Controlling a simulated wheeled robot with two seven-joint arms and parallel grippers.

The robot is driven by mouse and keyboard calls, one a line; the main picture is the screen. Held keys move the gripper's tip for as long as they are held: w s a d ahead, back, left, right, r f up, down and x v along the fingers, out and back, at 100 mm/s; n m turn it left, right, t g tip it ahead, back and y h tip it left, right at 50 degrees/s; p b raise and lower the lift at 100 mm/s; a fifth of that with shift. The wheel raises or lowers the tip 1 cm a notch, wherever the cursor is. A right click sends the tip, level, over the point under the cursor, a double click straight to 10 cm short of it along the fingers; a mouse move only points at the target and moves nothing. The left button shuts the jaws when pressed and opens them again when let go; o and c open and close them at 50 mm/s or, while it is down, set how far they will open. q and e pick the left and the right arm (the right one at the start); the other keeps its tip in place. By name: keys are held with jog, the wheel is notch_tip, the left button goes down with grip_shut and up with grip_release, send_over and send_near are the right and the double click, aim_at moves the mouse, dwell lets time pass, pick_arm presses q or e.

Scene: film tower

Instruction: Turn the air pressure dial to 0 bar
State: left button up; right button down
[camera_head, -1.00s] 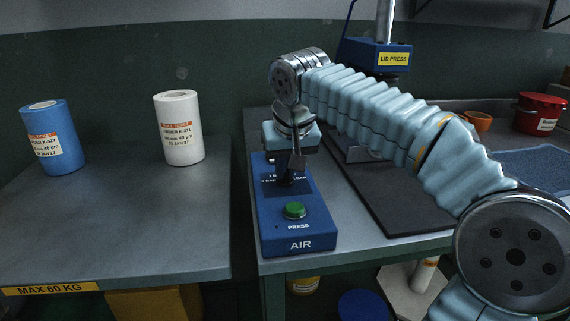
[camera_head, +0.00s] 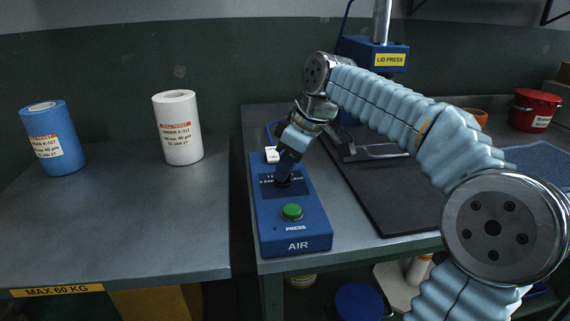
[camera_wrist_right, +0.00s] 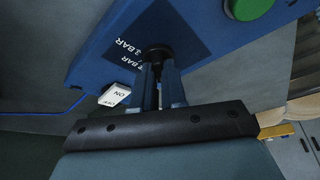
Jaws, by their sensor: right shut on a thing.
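The blue AIR panel (camera_head: 297,232) lies on the right-hand bench, with a green PRESS button (camera_head: 292,211) near its front. The black air pressure dial (camera_wrist_right: 157,52) sits on a dark plate printed with bar values. My right gripper (camera_head: 283,178) comes down at a tilt from the upper right and is shut on the dial. In the right wrist view, the gripper fingers (camera_wrist_right: 160,75) close around the knob. The dial's pointer is hidden, so I cannot tell its setting. My left gripper is not in view.
A white ON/OFF switch (camera_head: 272,155) is at the panel's back. A dark mat (camera_head: 400,205) and the blue lid press (camera_head: 374,55) are to the right. Blue (camera_head: 53,138) and white (camera_head: 178,128) rolls stand on the left table (camera_head: 120,240), across a gap.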

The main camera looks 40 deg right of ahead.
jog(key=shift+d+n+y, duration=0.1)
jog(key=shift+n+y, duration=0.2)
jog(key=shift+n, duration=0.6)
jog(key=c, duration=1.2)
grip_release()
jog(key=shift+r, duration=0.1)
jog(key=v, duration=1.3)
jog(key=shift+w+d+r, duration=0.1)
jog(key=shift+w+r, duration=0.1)
jog(key=shift+r, duration=0.2)
jog(key=shift+g, duration=0.3)
